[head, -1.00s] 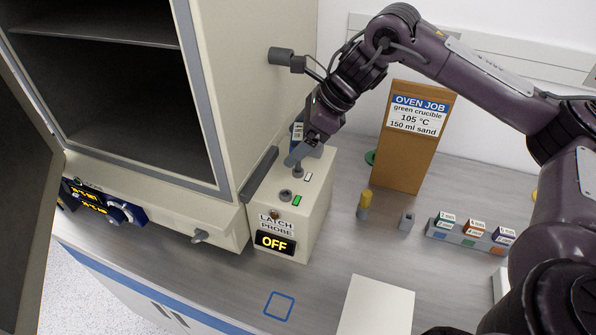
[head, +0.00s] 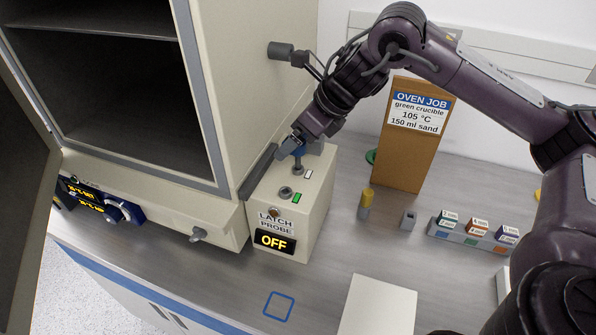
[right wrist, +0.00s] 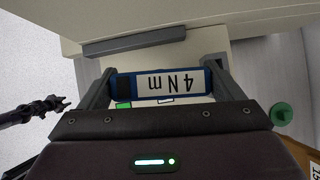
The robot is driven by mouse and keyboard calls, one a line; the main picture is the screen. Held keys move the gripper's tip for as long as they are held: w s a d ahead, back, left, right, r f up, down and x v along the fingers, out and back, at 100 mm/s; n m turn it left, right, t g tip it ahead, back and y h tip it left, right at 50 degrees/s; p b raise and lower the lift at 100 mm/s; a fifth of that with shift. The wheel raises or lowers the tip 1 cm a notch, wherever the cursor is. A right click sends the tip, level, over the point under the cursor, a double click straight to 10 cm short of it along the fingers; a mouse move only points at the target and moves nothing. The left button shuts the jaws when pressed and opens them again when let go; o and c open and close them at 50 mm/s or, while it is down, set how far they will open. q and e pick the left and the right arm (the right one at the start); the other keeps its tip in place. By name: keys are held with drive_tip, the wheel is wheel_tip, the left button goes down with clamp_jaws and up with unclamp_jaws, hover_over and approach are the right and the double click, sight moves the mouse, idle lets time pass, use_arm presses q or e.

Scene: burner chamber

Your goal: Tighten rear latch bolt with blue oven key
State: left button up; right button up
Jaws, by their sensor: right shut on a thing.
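My right gripper (head: 298,143) is shut on the handle of the blue oven key (right wrist: 207,82), above the latch box (head: 318,203). The handle carries a "4 Nm" label, seen upside down in the right wrist view. The key's shaft points down at the rear latch bolt (head: 298,170), beside a white indicator. I cannot tell how fully its tip is seated. The front bolt (head: 286,192) has a green indicator beside it. The box's "LATCH PROBE" display (head: 274,241) reads OFF.
The open oven (head: 215,100) stands close left of the latch box. The "OVEN JOB" board (head: 408,150) is behind. A white slab (head: 377,307) lies in front.

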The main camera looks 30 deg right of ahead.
idle(0.3)
drive_tip(key=shift+m+t+h, duration=0.4)
drive_tip(key=shift+m+h, duration=0.3)
drive_tip(key=shift+m, duration=0.6)
drive_tip(key=shift+r+m+h+p, duration=0.1)
drive_tip(key=shift+m+h+p, duration=0.3)
drive_tip(key=shift+m+p, duration=0.2)
drive_tip(key=shift+m+h+p, duration=0.3)
drive_tip(key=shift+m, duration=0.3)
